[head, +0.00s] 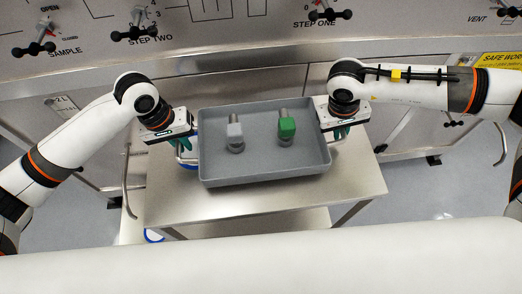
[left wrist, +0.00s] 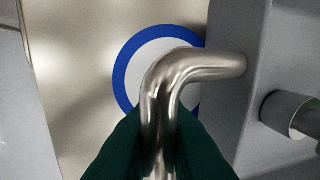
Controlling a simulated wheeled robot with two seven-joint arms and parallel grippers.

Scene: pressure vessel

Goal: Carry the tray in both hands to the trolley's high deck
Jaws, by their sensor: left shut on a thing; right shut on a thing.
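The grey tray (head: 265,166) is in the middle of the head view, level or nearly so, over the steel trolley's upper deck (head: 230,206). I cannot tell whether its base touches the deck. My right gripper (head: 341,132) is shut on the tray's right handle, which is mostly hidden.
A large panel (head: 240,30) with several black valve knobs stands behind the trolley. A blue-and-white round mark (left wrist: 125,75) lies beneath the left handle. Bare deck shows in front of the tray and to its right. A pale surface (head: 260,265) fills the bottom edge.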

